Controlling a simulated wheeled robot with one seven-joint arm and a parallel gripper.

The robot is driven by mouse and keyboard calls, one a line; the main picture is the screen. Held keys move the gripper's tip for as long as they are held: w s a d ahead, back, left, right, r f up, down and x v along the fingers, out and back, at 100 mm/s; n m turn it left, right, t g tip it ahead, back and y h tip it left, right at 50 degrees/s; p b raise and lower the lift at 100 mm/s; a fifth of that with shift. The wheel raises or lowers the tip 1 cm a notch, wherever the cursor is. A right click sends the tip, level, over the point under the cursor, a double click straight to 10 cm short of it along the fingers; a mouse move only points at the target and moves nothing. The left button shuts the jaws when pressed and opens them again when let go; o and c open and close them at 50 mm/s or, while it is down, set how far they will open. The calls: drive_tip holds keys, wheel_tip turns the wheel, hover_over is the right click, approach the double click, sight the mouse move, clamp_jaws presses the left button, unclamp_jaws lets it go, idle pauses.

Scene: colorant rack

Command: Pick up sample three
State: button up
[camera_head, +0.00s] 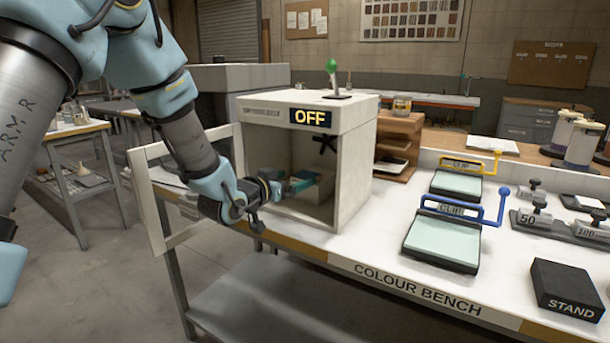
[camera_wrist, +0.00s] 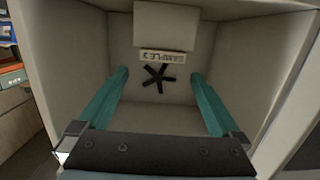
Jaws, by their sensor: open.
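A pale block with a white label (camera_wrist: 163,57) shows at the top centre of the wrist view. The lettering is inverted and small, and seems to read "SAMPLE-3". In the head view a pale grey block (camera_head: 312,199) sits low inside the white cabinet (camera_head: 352,165), partly hidden by my fingers. My gripper (camera_head: 310,180) reaches in through the cabinet's open front. In the wrist view its two teal fingers (camera_wrist: 160,75) are spread wide with nothing between them. The block appears just past the fingertips in that view; contact cannot be told.
The cabinet's frame-like door (camera_head: 157,215) stands open at the left. Side walls flank my gripper closely. A dark star-shaped fan (camera_head: 325,143) is inside. An "OFF" sign (camera_head: 310,117) and green-topped lever (camera_head: 332,66) are above. Two clip plates (camera_head: 440,240) and a black stand (camera_head: 567,289) lie right.

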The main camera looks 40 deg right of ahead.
sight(305, 176)
drive_tip(key=shift+f+p+x, duration=0.1)
drive_tip(key=shift+p+x, duration=0.6)
drive_tip(key=shift+x, duration=0.8)
drive_tip(key=shift+f+p+x, duration=0.15)
drive_tip(key=shift+p+x, duration=0.5)
drive_tip(key=shift+x, duration=0.8)
drive_tip(key=shift+w, duration=0.1)
drive_tip(key=c, duration=1.2)
drive_tip(key=shift+a+r+b, duration=0.15)
drive_tip(key=shift+b, duration=0.2)
drive_tip(key=shift+a+r+b, duration=0.15)
drive_tip(key=shift+r+b, duration=0.1)
drive_tip(key=shift+b, duration=0.1)
wheel_tip(305, 176, up, 6)
drive_tip(key=shift+f+b, duration=0.1)
drive_tip(key=shift+b, duration=0.8)
drive_tip(key=f+b+v, duration=0.1)
drive_tip(key=v, duration=0.5)
drive_tip(key=b+v, duration=0.2)
drive_tip(key=v, duration=0.5)
drive_tip(key=f+b+v, duration=0.1)
drive_tip(key=v, duration=0.5)
drive_tip(key=shift+a+f+b, duration=0.3)
drive_tip(key=shift+a+b, duration=0.05)
drive_tip(key=shift+b, duration=0.05)
